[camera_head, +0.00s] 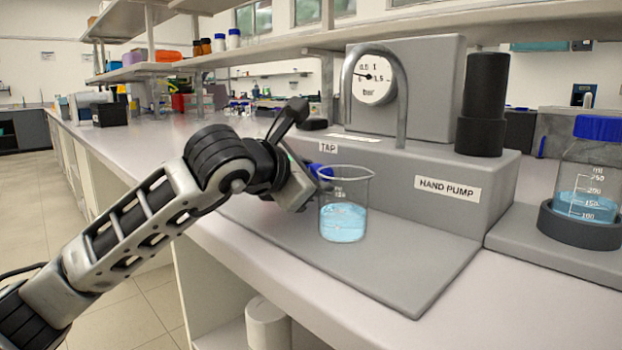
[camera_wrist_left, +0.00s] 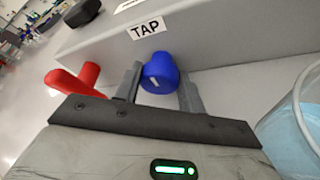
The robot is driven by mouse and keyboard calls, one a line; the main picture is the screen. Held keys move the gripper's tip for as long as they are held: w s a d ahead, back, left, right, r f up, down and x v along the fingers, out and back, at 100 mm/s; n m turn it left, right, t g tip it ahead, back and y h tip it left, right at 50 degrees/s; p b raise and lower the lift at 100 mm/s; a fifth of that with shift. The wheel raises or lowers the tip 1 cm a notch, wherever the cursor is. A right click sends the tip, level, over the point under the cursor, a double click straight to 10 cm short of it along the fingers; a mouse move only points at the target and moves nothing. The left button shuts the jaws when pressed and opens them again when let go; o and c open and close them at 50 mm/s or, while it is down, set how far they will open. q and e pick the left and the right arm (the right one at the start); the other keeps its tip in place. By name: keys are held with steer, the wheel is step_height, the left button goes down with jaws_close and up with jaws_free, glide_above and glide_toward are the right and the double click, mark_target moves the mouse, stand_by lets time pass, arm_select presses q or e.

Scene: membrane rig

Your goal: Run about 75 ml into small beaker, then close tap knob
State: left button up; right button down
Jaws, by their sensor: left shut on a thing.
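The small beaker (camera_head: 344,190) stands upright on the grey base plate, with light blue liquid (camera_head: 343,223) filling roughly its lower half; its printed scale is too small to read surely. Its edge also shows in the left wrist view (camera_wrist_left: 300,118). The blue tap knob (camera_wrist_left: 159,72) sits below the TAP label, between the fingers of my left gripper (camera_wrist_left: 160,92), which is shut on it. In the head view my left gripper (camera_head: 308,184) mostly hides the knob (camera_head: 321,172), just left of the beaker. My right gripper is not in view.
The grey hand pump housing (camera_head: 447,188) carries a bar gauge (camera_head: 375,88), an arched pipe (camera_head: 401,100) and a black pump handle (camera_head: 484,100). A blue-capped bottle (camera_head: 587,175) with blue liquid stands right. A red handle (camera_wrist_left: 75,80) is left of my gripper. The plate's front is clear.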

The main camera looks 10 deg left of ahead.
arm_select(q)
steer(key=o, duration=1)
steer(key=v, duration=1.5)
steer(key=shift+r+p, duration=0.2)
steer(key=shift+p, duration=0.15)
steer(key=shift+s+a, duration=0.2)
steer(key=shift+s, duration=0.25)
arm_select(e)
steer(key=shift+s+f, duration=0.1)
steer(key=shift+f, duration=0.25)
